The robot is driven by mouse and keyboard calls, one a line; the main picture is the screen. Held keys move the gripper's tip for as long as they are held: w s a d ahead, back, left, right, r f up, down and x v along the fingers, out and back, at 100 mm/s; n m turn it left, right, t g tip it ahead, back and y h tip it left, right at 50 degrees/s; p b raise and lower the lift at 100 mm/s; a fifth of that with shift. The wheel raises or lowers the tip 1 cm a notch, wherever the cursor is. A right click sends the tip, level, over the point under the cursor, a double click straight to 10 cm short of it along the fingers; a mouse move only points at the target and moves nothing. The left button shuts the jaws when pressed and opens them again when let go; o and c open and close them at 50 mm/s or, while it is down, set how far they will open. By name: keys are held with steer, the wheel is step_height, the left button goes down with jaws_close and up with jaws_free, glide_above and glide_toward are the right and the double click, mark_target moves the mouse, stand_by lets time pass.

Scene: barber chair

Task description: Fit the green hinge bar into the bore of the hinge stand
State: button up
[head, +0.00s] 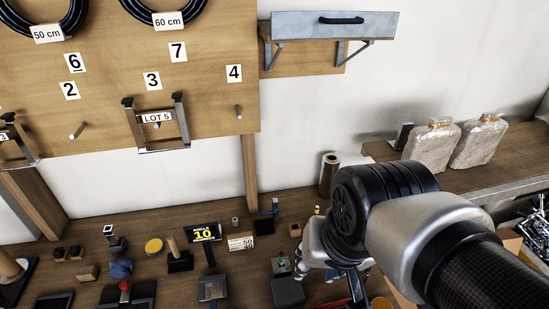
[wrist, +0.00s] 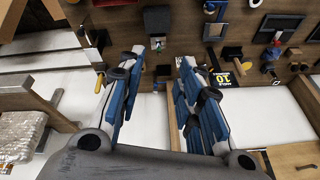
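My gripper (wrist: 162,62) is open, with its two blue-padded fingers spread wide and nothing between them. In the head view my gripper (head: 338,268) hangs over the workbench, partly hidden by my arm. I cannot make out a separate green bar or a bore.
A dark box (head: 288,291) stands near the small stand. The "ANKLE 10" sign (head: 204,232) and several small fixtures crowd the bench. A dark cylinder (head: 329,175) stands at the back. Two filled bags (head: 430,141) sit on the right shelf. A pegboard (head: 200,95) rises behind.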

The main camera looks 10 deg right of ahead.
steer(key=s+n, duration=0.3)
steer(key=s, duration=0.1)
steer(key=shift+d+f+t, duration=0.1)
steer(key=shift+d+t, duration=0.05)
steer(key=shift+t, duration=0.15)
steer(key=shift+f+b, duration=0.95)
steer(key=shift+b, duration=0.05)
